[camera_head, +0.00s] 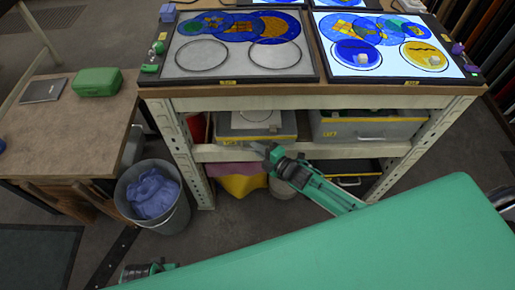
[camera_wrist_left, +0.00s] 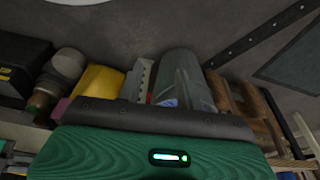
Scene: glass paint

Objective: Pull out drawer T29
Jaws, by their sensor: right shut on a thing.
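My right gripper (camera_head: 264,151) reaches in from the right under the workbench. Its fingers are shut at the front of a grey drawer (camera_head: 228,124) on the left of the shelf, at the place of its handle, which the fingers hide. The drawer has a yellow label on its front, too small to read, so I cannot confirm that it is T29. A second grey drawer (camera_head: 385,131) with a yellow label stands to the right. The left gripper's fingers are not seen; only a piece of my left arm shows at the bottom of the head view.
The workbench (camera_head: 310,91) bears two glass-painting panels above the drawers. A grey bin (camera_head: 176,219) with blue cloth stands left of the bench leg. A lower black drawer (camera_head: 352,181) and a yellow cloth (camera_head: 241,185) are below the shelf. A side table (camera_head: 72,128) is left.

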